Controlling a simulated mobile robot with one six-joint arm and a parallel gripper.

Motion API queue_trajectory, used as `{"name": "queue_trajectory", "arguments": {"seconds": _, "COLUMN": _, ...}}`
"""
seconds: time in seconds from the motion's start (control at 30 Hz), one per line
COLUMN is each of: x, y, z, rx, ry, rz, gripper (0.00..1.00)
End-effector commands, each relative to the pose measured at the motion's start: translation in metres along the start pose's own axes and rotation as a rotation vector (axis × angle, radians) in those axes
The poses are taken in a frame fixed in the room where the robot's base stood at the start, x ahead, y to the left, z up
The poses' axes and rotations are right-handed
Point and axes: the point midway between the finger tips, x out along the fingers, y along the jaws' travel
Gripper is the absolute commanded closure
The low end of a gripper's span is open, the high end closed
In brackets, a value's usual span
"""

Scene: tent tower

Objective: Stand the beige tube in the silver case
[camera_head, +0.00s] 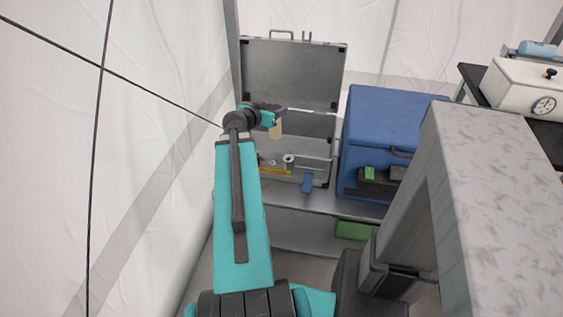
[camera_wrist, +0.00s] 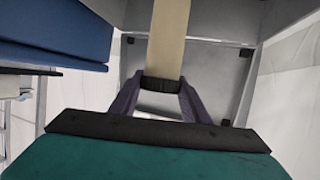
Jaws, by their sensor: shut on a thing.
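The beige tube (camera_head: 276,129) hangs from my gripper (camera_head: 282,112) in the head view. In the wrist view the tube (camera_wrist: 168,38) runs up the middle from between the purple fingers of my gripper (camera_wrist: 160,86), which is shut on it. The silver case (camera_head: 292,75) stands open on a shelf, its lid raised at the back. The tube is in front of the case's raised part, above its lower part. My arm hides the left side of the case. The tube's far end is out of the wrist view.
A blue box (camera_head: 395,120) stands right of the case. A roll (camera_head: 288,161), a yellow tool (camera_head: 268,168) and a blue item (camera_head: 308,182) lie in or by the case. A green box (camera_head: 352,229) sits on the lower shelf. A grey patterned structure (camera_head: 490,190) fills the right foreground.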

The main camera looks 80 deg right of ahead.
Motion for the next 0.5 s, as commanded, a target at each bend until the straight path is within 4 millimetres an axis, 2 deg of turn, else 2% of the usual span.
{"name": "queue_trajectory", "arguments": {"seconds": 0.03, "x": 0.015, "y": 0.008, "z": 0.021, "rx": -0.003, "ry": -0.003, "rz": -0.005, "gripper": 0.96}}
{"name": "queue_trajectory", "arguments": {"seconds": 0.2, "x": 0.046, "y": 0.025, "z": 0.058, "rx": -0.009, "ry": -0.005, "rz": -0.038, "gripper": 0.96}}
{"name": "queue_trajectory", "arguments": {"seconds": 0.33, "x": 0.061, "y": 0.034, "z": 0.077, "rx": -0.012, "ry": -0.006, "rz": -0.057, "gripper": 0.96}}
{"name": "queue_trajectory", "arguments": {"seconds": 0.5, "x": 0.069, "y": 0.040, "z": 0.086, "rx": -0.013, "ry": -0.006, "rz": -0.070, "gripper": 0.96}}
